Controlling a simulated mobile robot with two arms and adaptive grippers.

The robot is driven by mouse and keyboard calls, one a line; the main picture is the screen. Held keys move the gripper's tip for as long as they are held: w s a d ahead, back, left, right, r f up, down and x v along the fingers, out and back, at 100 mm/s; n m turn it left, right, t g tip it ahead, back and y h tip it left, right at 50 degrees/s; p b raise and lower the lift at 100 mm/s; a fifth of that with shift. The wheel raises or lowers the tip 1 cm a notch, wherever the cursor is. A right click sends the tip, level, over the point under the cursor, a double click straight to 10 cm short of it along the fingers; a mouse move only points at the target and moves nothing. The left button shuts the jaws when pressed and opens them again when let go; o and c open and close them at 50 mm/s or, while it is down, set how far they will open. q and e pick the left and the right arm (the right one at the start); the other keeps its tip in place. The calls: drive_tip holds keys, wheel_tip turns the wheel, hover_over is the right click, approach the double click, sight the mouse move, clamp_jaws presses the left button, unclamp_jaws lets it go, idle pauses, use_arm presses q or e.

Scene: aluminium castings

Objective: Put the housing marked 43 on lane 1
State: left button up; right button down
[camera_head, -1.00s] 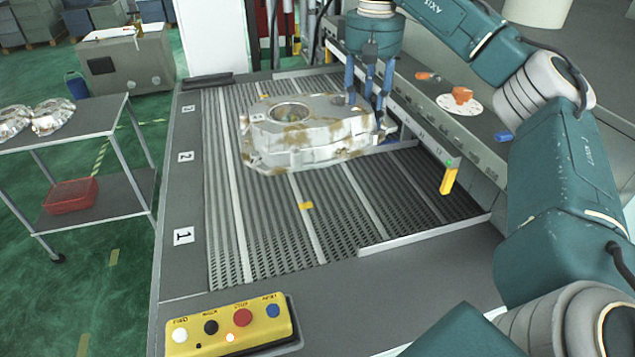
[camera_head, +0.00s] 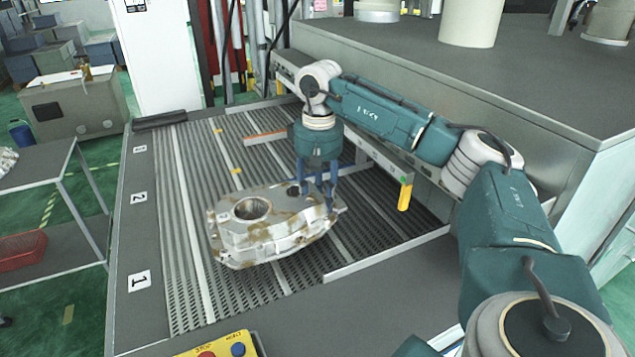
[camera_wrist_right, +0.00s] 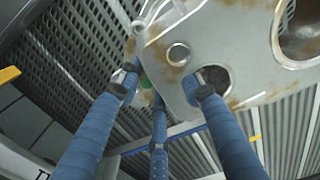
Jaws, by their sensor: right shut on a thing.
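The housing (camera_head: 285,232) is a grey metal casting with brown stains and a large round bore at its left. No mark 43 is readable on it. My right gripper (camera_head: 318,190) is shut on the housing's right end, from above. In the right wrist view its blue fingers (camera_wrist_right: 165,85) meet the housing (camera_wrist_right: 235,45) around a small hole. The housing is over the front part of the ribbed bed, to the right of the lane 1 label (camera_head: 139,280). I cannot tell how much gap is under it. My left gripper is not in view.
The lane 2 label (camera_head: 138,197) is farther back on the left edge. Light rails divide the ribbed bed (camera_head: 190,300). A yellow button box (camera_head: 245,346) is at the front. A yellow post (camera_head: 404,195) stands right of the gripper. A grey cart (camera_head: 45,175) stands left.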

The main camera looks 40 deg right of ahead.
drive_tip(key=shift+f, duration=0.15)
wheel_tip(320, 180, down, 3)
drive_tip(key=shift+p, duration=0.55)
drive_tip(key=shift+w+f, duration=0.1)
drive_tip(key=shift+f, duration=0.3)
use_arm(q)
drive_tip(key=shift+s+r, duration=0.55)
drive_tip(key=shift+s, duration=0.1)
use_arm(e)
drive_tip(key=c, duration=1.2)
unclamp_jaws()
drive_tip(key=shift+f, duration=0.1)
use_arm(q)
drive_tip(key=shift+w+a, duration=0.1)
use_arm(e)
drive_tip(key=shift+o, duration=0.2)
drive_tip(key=shift+s, duration=0.2)
